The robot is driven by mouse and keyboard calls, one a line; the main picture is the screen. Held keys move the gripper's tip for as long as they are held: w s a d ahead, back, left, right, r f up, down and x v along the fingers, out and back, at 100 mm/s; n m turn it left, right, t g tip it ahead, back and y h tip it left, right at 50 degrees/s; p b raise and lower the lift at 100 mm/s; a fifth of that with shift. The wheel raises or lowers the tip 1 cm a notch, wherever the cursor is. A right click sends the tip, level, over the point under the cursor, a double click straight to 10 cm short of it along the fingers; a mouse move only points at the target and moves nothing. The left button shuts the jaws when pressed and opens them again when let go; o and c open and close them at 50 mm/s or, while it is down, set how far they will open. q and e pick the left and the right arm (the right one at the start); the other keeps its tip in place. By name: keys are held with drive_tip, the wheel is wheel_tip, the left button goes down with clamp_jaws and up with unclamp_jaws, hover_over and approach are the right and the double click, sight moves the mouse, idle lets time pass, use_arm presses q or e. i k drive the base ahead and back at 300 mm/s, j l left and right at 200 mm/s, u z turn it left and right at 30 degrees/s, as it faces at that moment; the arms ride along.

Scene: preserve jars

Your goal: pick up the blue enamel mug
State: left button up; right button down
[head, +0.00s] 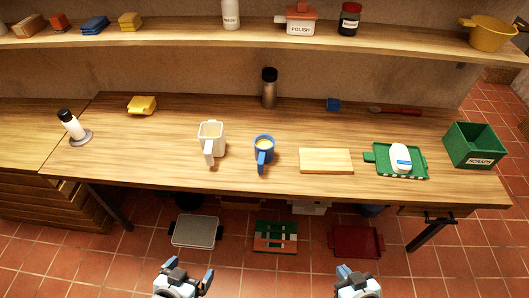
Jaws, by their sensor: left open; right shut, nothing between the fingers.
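The blue enamel mug (264,153) stands upright on the wooden workbench, a little left of the middle. It holds something pale, and its handle points to the near side. A white mug (211,139) stands just left of it, its handle also toward the near side. My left gripper (188,275) is open and empty, in front of the bench's near edge and to the lower left of the blue mug. My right gripper (353,271) is shut and empty, in front of the bench to the lower right of the blue mug. Neither gripper touches anything.
A wooden board (325,161) lies right of the blue mug, then a green tray (416,172) with a white container (400,157) and a green scrap box (475,146). A dark-capped flask (269,89) stands behind. A shelf (200,35) crosses above the bench. Trays lie below.

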sight(263, 144)
drive_tip(key=i+l+u, duration=0.55)
drive_tip(key=u, duration=0.15)
drive_tip(key=i+l+u, duration=0.35)
drive_tip(key=k+l, duration=0.05)
